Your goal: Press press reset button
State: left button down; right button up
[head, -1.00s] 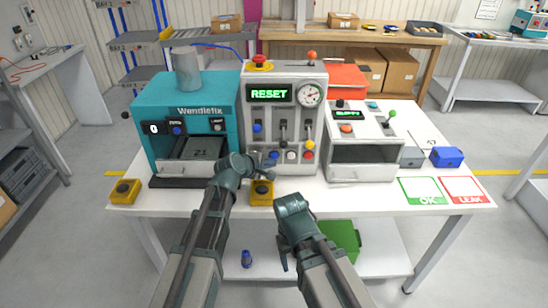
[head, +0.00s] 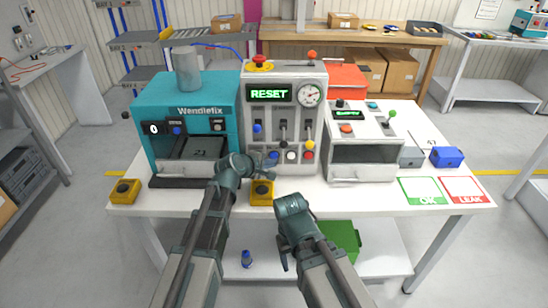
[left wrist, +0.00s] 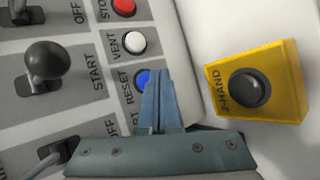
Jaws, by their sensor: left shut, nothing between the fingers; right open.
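The grey press panel (head: 292,105) stands at the middle of the table, with a green display reading RESET. In the left wrist view the blue button (left wrist: 143,78) labelled RESET sits below the white VENT button (left wrist: 134,42) and the red STOP button (left wrist: 123,8). My left gripper (left wrist: 158,90) is shut and empty. Its fingertips overlap the blue button's lower right part in that view; I cannot tell if they touch. In the head view my left gripper (head: 268,162) is at the panel's lower left. My right gripper (head: 284,245) is open, low in front of the table edge.
A yellow 2-HAND button box (left wrist: 249,85) is close beside my left gripper; it also shows in the head view (head: 262,193). Another yellow box (head: 124,191) is at the left table edge. The teal Wendlefix machine (head: 207,95) stands left. A white tester (head: 362,155) stands right.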

pick_arm(q)
jog(key=shift+w, duration=0.15)
jog(key=shift+w, duration=0.3)
jog(key=shift+w, duration=0.4)
dwell(0.7)
dwell(0.4)
jog(key=shift+s, duration=0.85)
jog(key=shift+s, duration=0.1)
jog(key=shift+s, duration=2.45)
